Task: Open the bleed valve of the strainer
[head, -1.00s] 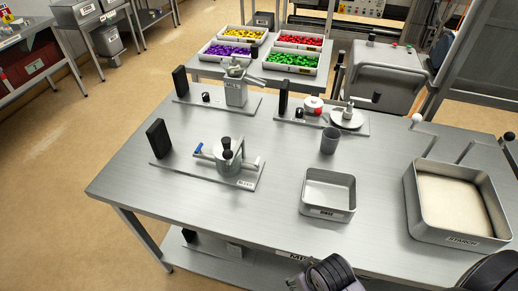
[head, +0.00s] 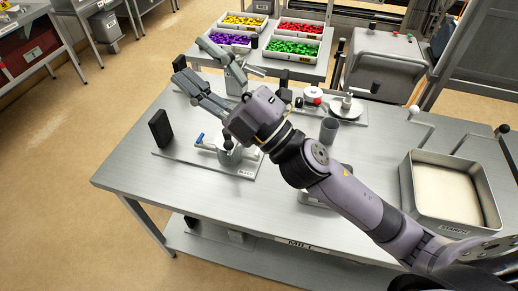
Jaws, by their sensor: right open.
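What looks like the strainer (head: 229,156) is a grey round body with a dark top and a pipe through it, on a flat plate near the left of the steel table. A blue lever (head: 200,138) shows at the pipe's left end; I cannot tell whether it is the bleed valve. My right gripper (head: 190,62) is open and empty, fingers spread toward the upper left. In the picture its wrist overlaps the strainer's upper right, hiding part of it. I cannot tell its height above the table. My left gripper is not in view.
A black upright block (head: 160,129) stands left of the strainer. Behind are another metal device (head: 235,82), partly covered by my fingers, and a grey cup (head: 329,131). A starch tray (head: 448,225) stands at the right. The table's front left (head: 150,182) is clear.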

